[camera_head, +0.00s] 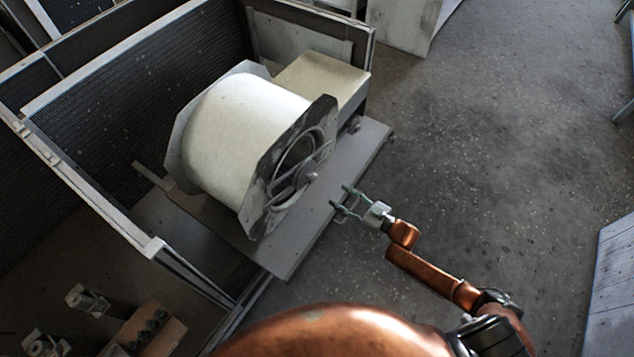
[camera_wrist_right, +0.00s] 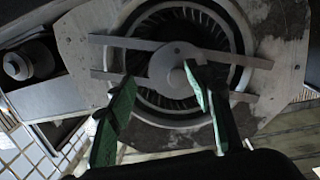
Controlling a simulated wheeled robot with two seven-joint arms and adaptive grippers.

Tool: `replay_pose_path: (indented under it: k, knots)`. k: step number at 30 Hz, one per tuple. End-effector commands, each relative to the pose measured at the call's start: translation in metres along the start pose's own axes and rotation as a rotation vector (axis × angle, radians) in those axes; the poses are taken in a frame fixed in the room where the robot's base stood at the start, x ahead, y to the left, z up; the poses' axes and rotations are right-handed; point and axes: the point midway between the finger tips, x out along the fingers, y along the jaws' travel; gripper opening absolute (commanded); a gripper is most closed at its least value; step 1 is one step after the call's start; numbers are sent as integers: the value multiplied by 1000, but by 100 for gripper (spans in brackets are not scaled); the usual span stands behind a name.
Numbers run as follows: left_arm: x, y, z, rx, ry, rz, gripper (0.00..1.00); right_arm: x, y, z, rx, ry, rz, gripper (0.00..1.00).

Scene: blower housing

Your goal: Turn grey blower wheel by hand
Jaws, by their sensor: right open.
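The blower housing (camera_head: 235,125) is a cream-white drum with grey side plates on a flat base. Its round opening faces right, and the grey blower wheel (camera_head: 296,160) shows inside it behind cross bars with a central hub. The right wrist view shows the finned wheel (camera_wrist_right: 150,99) and the round hub (camera_wrist_right: 177,66) close up. My right gripper (camera_head: 340,203) is open and empty, in front of the opening and a little to its lower right. In the right wrist view its green fingers (camera_wrist_right: 161,85) are apart, overlapping the hub and bars; contact cannot be told. My left gripper is not in view.
The grey base plate (camera_head: 353,170) carries the housing and a cream box (camera_head: 318,78). A framed panel enclosure (camera_head: 140,70) stands around the left and back. Grey floor (camera_head: 480,150) is open to the right. Small fittings (camera_head: 155,328) lie at lower left.

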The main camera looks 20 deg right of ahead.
Motion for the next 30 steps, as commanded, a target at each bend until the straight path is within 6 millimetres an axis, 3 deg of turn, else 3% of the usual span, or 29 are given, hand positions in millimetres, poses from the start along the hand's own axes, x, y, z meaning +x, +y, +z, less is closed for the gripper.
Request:
replay_pose_path:
  k: [3,6,12,19,30]
  knots:
    - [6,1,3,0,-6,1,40,11,-13,-29,2,63,-62,47]
    - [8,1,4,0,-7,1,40,18,-17,-38,5,80,-77,47]
    - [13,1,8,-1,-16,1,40,47,-18,-40,4,81,-75,47]
    - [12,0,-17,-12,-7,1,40,78,-20,-41,5,77,-73,47]
    - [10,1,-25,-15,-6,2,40,90,-21,-43,4,77,-73,47]
